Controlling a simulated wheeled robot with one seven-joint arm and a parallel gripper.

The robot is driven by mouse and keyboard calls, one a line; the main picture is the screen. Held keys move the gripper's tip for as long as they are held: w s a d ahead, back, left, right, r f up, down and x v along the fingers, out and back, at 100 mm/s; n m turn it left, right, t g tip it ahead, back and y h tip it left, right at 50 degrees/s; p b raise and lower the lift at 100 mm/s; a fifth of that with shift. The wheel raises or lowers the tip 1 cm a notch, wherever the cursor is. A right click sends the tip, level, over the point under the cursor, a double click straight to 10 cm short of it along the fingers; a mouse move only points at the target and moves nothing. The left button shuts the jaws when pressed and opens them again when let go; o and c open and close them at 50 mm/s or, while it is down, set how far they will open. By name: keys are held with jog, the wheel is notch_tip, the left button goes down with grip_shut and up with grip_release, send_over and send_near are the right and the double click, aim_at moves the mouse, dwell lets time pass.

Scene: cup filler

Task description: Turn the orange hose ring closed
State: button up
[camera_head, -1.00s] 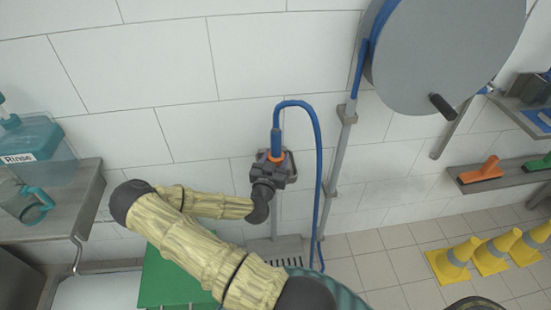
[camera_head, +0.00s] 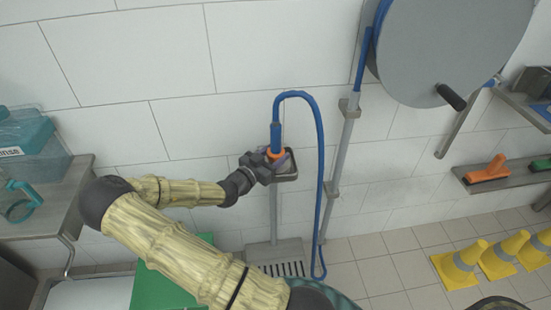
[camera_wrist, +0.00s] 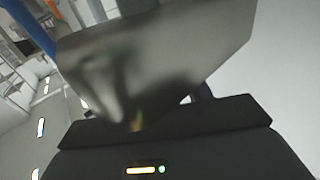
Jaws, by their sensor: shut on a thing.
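The orange hose ring (camera_head: 276,154) sits at the lower end of the upright blue hose fitting (camera_head: 276,136) in the head view. My gripper (camera_head: 268,163) is at the ring from the left, shut on it. The dark fingers hide part of the ring. The wrist view is mostly filled by a blurred grey surface, with my dark gripper body below, and the grip itself does not show clearly there.
The blue hose (camera_head: 318,140) arches up and hangs down right of the ring. A grey post (camera_head: 335,165) and a large grey reel (camera_head: 445,45) are to the right. A small grey tray (camera_head: 291,176) is behind the gripper. A shelf (camera_head: 60,195) with teal containers is at left.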

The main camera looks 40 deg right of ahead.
jog(key=shift+w+m+g+b, duration=0.1)
jog(key=shift+m+g+b, duration=0.15)
jog(key=shift+m+g, duration=1.15)
jog(key=shift+w+m+g+b, duration=0.15)
jog(key=shift+m+g, duration=0.65)
jog(key=shift+g, duration=1.2)
jog(key=shift+s, duration=0.1)
jog(key=o, duration=1)
jog(key=v, duration=1.7)
jog(key=shift+a+r, duration=0.2)
jog(key=shift+r, duration=0.05)
